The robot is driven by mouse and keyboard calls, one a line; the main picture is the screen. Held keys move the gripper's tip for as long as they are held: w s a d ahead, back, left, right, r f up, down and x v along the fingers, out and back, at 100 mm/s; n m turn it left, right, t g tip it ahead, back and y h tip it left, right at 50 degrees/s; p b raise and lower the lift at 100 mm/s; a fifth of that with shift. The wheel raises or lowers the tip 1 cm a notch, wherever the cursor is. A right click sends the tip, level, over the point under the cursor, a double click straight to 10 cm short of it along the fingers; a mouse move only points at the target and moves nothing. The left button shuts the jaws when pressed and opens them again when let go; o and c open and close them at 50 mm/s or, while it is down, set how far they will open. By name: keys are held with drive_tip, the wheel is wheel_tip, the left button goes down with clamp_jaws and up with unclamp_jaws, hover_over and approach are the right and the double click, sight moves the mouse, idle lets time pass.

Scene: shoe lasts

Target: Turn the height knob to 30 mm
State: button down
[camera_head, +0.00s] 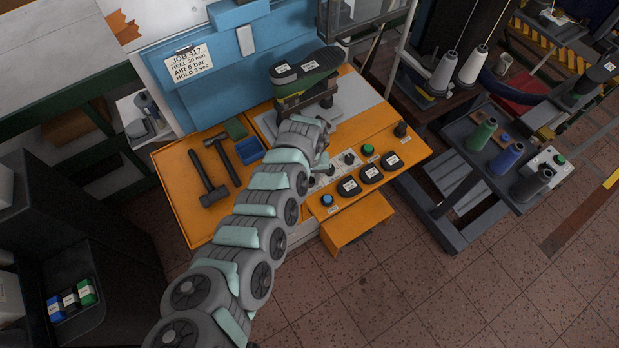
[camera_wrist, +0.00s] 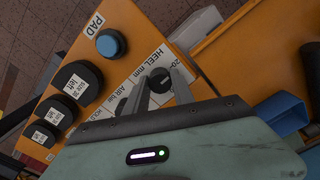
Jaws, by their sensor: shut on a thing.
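My gripper (camera_wrist: 161,88) is shut on a small round black knob (camera_wrist: 160,77) in the wrist view. The knob stands on a white label strip (camera_wrist: 148,62) marked "HEEL mm", with "20-" legible beside it; the rest of that scale is hidden by a finger. The knob's pointer setting cannot be read. In the head view, my arm covers this knob and most of the gripper. A job card (camera_head: 188,64) on the blue panel lists heel, air and hold values; its heel figure is too small to read surely.
A last on a press (camera_head: 307,75) stands behind. Hammers (camera_head: 207,180) and a blue bin (camera_head: 249,150) lie left.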

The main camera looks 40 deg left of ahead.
drive_tip(key=shift+r, duration=0.1)
drive_tip(key=m+p, duration=0.2)
drive_tip(key=m, duration=0.1)
drive_tip(key=shift+r+m, duration=0.1)
drive_tip(key=shift+m, duration=0.2)
drive_tip(key=m, duration=0.4)
drive_tip(key=shift+f+m, duration=0.2)
drive_tip(key=shift+m, duration=0.1)
drive_tip(key=m, duration=0.5)
drive_tip(key=shift+b, duration=0.35)
drive_tip(key=shift+m, duration=2.3)
drive_tip(key=c, duration=1.1)
unclamp_jaws()
drive_tip(key=shift+o, duration=0.2)
